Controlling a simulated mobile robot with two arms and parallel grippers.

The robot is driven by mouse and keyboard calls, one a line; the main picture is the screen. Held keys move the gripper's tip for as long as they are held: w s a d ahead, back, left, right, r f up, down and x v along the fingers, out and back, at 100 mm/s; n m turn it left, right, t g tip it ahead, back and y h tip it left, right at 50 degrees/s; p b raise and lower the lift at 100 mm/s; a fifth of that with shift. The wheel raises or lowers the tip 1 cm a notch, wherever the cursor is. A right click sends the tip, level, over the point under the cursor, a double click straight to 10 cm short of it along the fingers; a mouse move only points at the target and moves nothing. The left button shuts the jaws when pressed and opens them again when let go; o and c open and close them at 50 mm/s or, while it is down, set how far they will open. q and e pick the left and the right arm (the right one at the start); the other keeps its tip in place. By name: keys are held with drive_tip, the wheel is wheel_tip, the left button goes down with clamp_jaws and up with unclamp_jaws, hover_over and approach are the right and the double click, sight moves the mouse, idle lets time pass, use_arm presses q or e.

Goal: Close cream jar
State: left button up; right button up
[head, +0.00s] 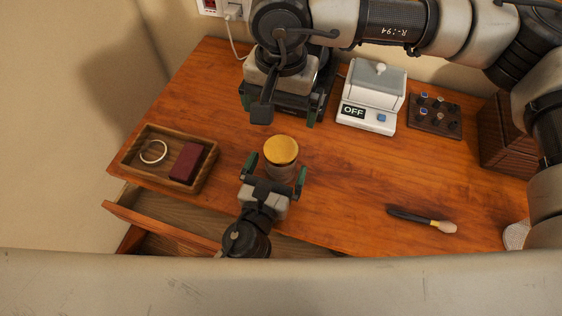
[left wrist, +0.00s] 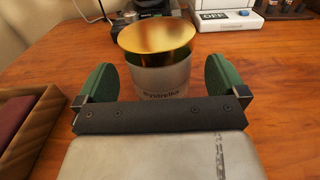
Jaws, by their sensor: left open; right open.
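The cream jar has a frosted body (left wrist: 160,82) with dark lettering and a gold lid (head: 281,150). It stands upright on the wooden table. In the left wrist view the gold lid (left wrist: 157,34) lies over the jar's top, looking slightly tilted; I cannot tell whether it is seated. My left gripper (head: 277,172) is open, its green fingers at either side of the jar on the near side. The jar's lower part is partly hidden by the gripper. My right gripper (head: 279,114) is open and empty above the table, behind the jar.
A wooden tray (head: 133,164) with a ring and a dark red box stands left of the jar. An open drawer (head: 165,224) juts out below it.

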use_arm(q)
drive_tip(key=b+v, duration=0.1)
drive_tip(key=v, duration=0.5)
drive_tip(key=shift+s+a+f+b, duration=0.1)
drive_tip(key=shift+s+f+b, duration=0.05)
drive_tip(key=shift+s+b, duration=0.2)
drive_tip(key=shift+s+a, duration=0.2)
drive_tip(key=shift+s, duration=0.4)
use_arm(e)
drive_tip(key=shift+f, duration=1.25)
